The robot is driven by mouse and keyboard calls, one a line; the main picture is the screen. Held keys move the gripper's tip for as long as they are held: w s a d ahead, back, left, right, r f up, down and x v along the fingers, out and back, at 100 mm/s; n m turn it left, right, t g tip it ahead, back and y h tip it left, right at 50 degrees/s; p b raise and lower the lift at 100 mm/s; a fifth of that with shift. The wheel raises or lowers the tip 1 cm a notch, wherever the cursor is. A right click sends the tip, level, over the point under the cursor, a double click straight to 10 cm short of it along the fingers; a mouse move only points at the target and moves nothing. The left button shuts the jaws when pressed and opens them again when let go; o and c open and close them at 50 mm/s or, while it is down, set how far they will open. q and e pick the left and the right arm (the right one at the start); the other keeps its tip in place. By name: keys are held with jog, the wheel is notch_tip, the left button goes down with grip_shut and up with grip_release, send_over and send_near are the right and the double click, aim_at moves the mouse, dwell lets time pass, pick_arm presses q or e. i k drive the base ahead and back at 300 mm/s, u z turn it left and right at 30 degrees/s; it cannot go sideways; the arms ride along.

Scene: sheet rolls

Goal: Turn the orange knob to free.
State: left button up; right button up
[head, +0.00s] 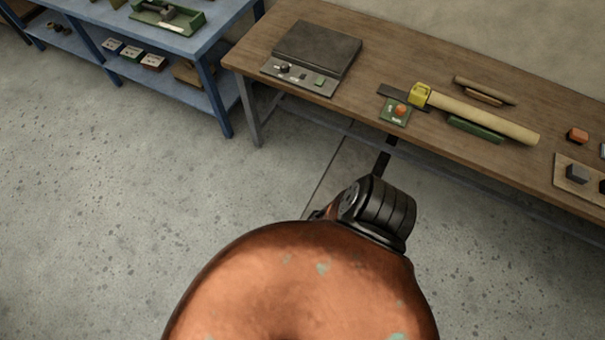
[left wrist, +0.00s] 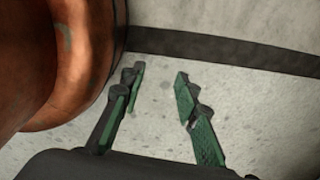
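The orange knob (head: 400,110) sits on a small green plate (head: 395,118) near the front edge of the wooden table. White marks on the plate are too small to read. Right behind the knob is a yellow block (head: 420,94) at the end of a long tan roll (head: 484,117). In the left wrist view my left gripper (left wrist: 158,92) has its two green-padded fingers apart, with nothing between them and floor behind.
The wooden table (head: 375,62) also bears a dark flat plate (head: 317,48) with a grey control panel (head: 300,76), a green bar (head: 475,130) and small blocks at the right. A blue workbench (head: 208,38) stands at the left. The floor before the table is clear.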

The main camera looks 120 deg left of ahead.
aim_at(400, 111)
jog(key=k, duration=2.05)
